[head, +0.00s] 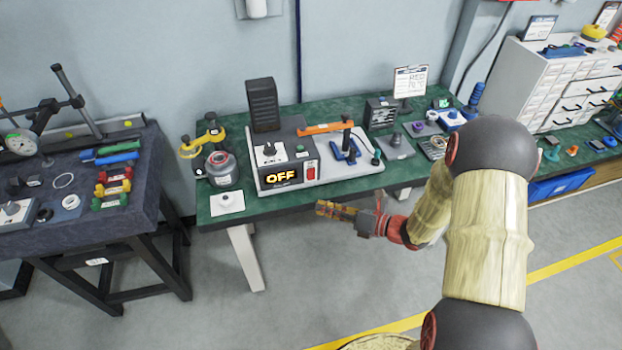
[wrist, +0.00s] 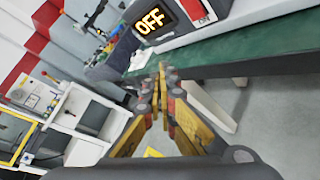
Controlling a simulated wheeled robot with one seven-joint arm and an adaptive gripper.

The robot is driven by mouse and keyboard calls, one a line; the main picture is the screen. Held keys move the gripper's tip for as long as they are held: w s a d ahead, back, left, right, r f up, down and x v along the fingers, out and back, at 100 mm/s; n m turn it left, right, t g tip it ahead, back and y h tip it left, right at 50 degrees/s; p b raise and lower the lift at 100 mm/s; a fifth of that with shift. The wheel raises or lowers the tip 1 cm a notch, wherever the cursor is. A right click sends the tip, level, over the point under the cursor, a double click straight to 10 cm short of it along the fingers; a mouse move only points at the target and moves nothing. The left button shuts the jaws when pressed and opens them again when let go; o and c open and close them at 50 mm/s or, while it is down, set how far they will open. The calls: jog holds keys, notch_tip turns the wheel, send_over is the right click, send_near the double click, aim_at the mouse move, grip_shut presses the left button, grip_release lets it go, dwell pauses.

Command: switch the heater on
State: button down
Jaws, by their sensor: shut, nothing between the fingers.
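The heater unit (head: 283,165) stands on the green bench in the head view. Its lit display (head: 281,179) reads OFF, and a red rocker switch (head: 311,171) sits to the right of the display. In the wrist view the display (wrist: 150,20) and the red switch (wrist: 192,9) show at the top. My gripper (head: 322,209) is shut and empty, in front of the bench's front edge, below and to the right of the switch. Its fingertips (wrist: 162,75) also show in the wrist view, apart from the heater.
The green bench (head: 330,189) also carries a black-and-red jar (head: 221,169) left of the heater and a blue stand (head: 346,152) to its right. A dark workbench (head: 60,235) stands at the left. The floor (head: 330,270) below the gripper is clear.

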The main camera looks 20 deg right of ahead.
aim_at(311, 174)
jog(key=shift+w, duration=0.15)
jog(key=shift+w+f+b, duration=0.2)
jog(key=shift+w+b, duration=0.25)
jog(key=shift+w, duration=0.95)
jog(key=shift+w+f+b, duration=0.15)
jog(key=shift+w+b, duration=0.3)
jog(key=shift+w, duration=1)
jog(key=shift+w+f+b, duration=0.2)
jog(key=shift+w+b, duration=0.25)
jog(key=shift+w, duration=0.95)
jog(key=shift+w, duration=0.15)
jog(key=shift+w, duration=0.25)
jog(key=shift+w, duration=0.3)
jog(key=shift+s+p, duration=0.1)
jog(key=shift+p, duration=0.2)
jog(key=shift+s+p, duration=0.4)
jog(key=shift+s, duration=0.25)
